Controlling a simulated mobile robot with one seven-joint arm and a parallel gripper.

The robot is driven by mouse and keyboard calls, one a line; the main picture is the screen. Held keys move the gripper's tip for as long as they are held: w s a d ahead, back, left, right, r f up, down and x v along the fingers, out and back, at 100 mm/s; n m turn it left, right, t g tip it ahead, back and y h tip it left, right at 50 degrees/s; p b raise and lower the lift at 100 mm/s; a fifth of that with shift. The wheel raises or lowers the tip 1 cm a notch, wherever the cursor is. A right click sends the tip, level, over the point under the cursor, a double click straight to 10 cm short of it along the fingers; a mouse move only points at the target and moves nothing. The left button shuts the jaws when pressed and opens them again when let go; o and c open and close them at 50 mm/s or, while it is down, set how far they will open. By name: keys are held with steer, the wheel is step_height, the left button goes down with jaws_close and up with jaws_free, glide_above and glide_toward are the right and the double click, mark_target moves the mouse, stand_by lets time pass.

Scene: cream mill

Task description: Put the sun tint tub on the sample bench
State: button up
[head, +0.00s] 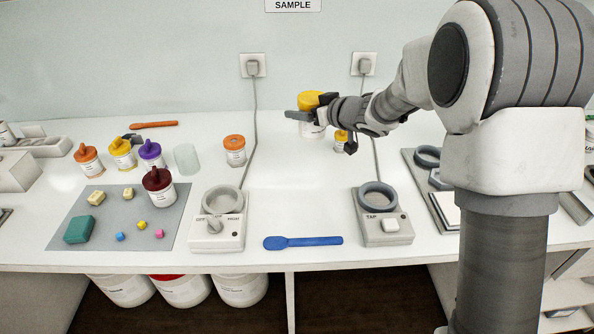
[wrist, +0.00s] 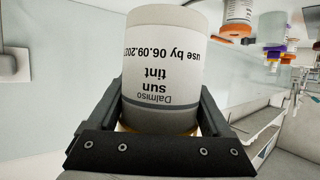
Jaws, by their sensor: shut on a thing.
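The sun tint tub (head: 310,131) is white with a yellow lid, and it is upright in the head view. My gripper (head: 310,113) is shut on it near the lid. In the wrist view the tub (wrist: 165,60) fills the space between my gripper's fingers (wrist: 163,110), and its label reads "Dalmiso sun tint", upside down in the picture. The white sample bench (head: 300,190) lies under it, below a "SAMPLE" sign (head: 293,5). I cannot tell whether the tub touches the bench top.
A small yellow-lidded tub (head: 341,139) stands just right of the held tub. An orange-lidded tub (head: 235,151), a frother device (head: 218,222), a tap device (head: 383,215) and a blue spatula (head: 303,242) are nearby. Several lidded tubs stand at left. The bench middle is clear.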

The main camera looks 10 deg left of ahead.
steer(key=shift+a+f, duration=0.1)
steer(key=shift+a, duration=0.05)
steer(key=s+a+f+b, duration=0.1)
steer(key=s+a+f, duration=0.1)
steer(key=s, duration=0.1)
steer(key=s+a+f+b, duration=0.2)
steer(key=s, duration=0.1)
steer(key=s+a+f+b, duration=0.1)
steer(key=s+a+f, duration=0.1)
steer(key=s+f, duration=0.1)
steer(key=shift+s+a+b, duration=0.1)
steer(key=shift+s+b, duration=0.2)
steer(key=shift+b, duration=0.1)
steer(key=shift+f+b, duration=0.5)
steer(key=shift+f, duration=1.3)
steer(key=shift+f, duration=0.25)
steer(key=o, duration=1.4)
steer(key=shift+r, duration=0.1)
